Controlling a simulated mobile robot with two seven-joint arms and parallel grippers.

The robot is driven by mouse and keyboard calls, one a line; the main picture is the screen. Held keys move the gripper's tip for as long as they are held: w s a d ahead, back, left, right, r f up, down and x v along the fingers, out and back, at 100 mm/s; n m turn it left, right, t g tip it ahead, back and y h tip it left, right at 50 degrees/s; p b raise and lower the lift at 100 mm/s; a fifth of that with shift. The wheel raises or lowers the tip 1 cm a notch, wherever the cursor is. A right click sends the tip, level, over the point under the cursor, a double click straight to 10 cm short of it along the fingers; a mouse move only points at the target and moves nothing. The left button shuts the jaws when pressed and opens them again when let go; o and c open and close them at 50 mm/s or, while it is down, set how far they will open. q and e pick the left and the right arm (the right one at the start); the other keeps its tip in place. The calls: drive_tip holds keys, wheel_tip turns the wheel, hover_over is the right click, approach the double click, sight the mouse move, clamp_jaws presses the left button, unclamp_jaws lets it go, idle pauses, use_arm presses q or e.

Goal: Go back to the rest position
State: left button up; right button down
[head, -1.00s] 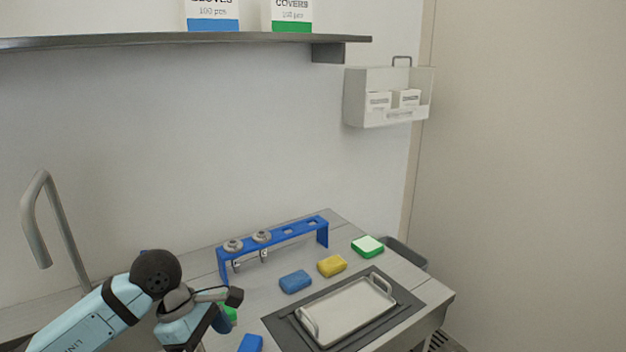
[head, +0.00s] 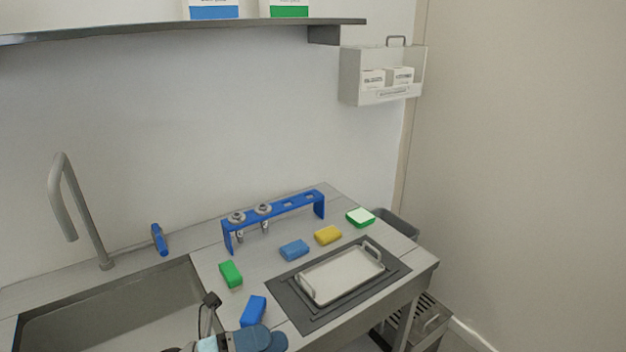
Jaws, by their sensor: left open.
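My left gripper (head: 232,332) is at the bottom edge of the head view, low over the front of the counter by the sink's right side. It is open, and I see nothing held in it; part of it is cut off by the frame. A blue block (head: 253,310) lies just beyond it, and I cannot tell whether they touch. My right gripper is not in view.
A sink (head: 110,305) with a tap (head: 75,205) is at left. A blue rack (head: 275,212) holds two metal nozzles. Green (head: 231,273), blue (head: 294,250) and yellow (head: 328,235) sponges lie near a tray (head: 342,275) on a dark mat. A shelf (head: 180,30) hangs above.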

use_arm(q)
drive_tip(key=a+f+n+t+y+p, duration=0.1)
drive_tip(key=a+f+n+t+y, duration=0.45)
drive_tip(key=n, duration=0.65)
drive_tip(key=a+f+n+t+y+p, duration=0.25)
drive_tip(key=n+t+y, duration=0.45)
drive_tip(key=n, duration=0.5)
drive_tip(key=s+a+f+n+g+y, duration=0.2)
drive_tip(key=s+f+n+g, duration=0.1)
drive_tip(key=s+f+n, duration=0.3)
drive_tip(key=s+a+f+n+g+y+p, duration=0.1)
drive_tip(key=s+a+f+n+g+y, duration=0.1)
drive_tip(key=s+f+n, duration=0.4)
wheel_tip(320, 180, down, 2)
drive_tip(key=shift+s+a+f+g+y, duration=0.1)
drive_tip(key=shift+s+a+g+y, duration=0.05)
drive_tip(key=shift+g+y, duration=0.5)
drive_tip(key=shift+c, duration=0.5)
